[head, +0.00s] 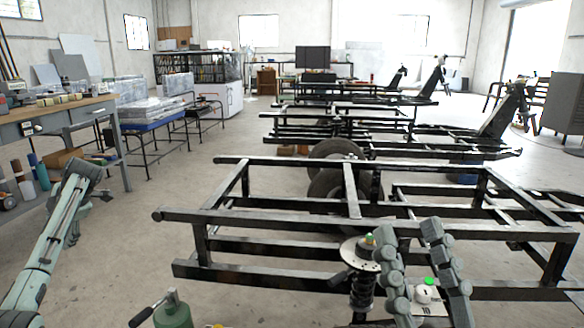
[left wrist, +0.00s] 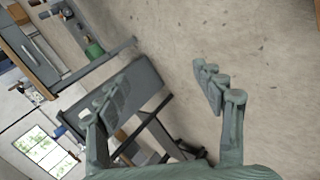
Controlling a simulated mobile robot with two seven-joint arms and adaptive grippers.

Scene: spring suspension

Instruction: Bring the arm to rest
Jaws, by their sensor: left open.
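A dark spring strut (head: 362,290) with a round metal top plate stands upright near the front of the black frame in the head view. My right gripper (head: 406,233) is just right of it, its two fingers apart; no object is visibly held, and contact with the strut cannot be told. My left arm (head: 42,245) is at the left of the head view, away from the strut. My left gripper (left wrist: 163,88) shows in the left wrist view with its fingers spread and nothing between them but floor and a dark frame behind.
A black steel frame (head: 300,222) fills the middle front, with more frames behind. A workbench (head: 85,112) stands at left. A green bottle-shaped object (head: 173,312) and a white item with a green top (head: 424,294) are at the front. Floor between bench and frame is clear.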

